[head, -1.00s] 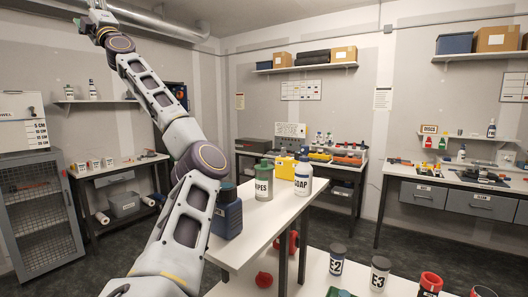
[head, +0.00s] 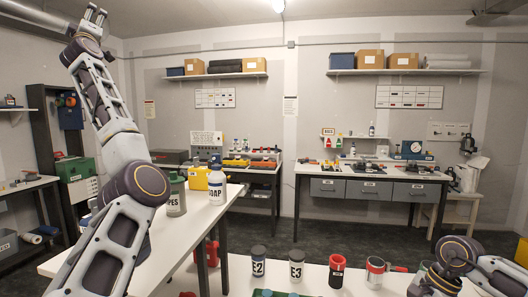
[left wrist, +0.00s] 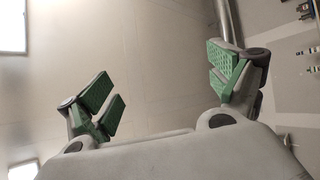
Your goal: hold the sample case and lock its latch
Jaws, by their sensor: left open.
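My left gripper (head: 95,14) is raised high at the upper left of the head view, far above the benches. In the left wrist view its two green-padded fingers (left wrist: 165,88) are spread wide with nothing between them; only ceiling and wall show behind. I cannot pick out the sample case or its latch for certain. Part of my right arm shows at the lower right of the head view, but I cannot make out its gripper.
A white bench (head: 80,258) holds a green-grey wipes tub (head: 176,196) and a white soap bottle (head: 216,184). A yellow box (head: 198,178) is behind them. Open floor lies beyond.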

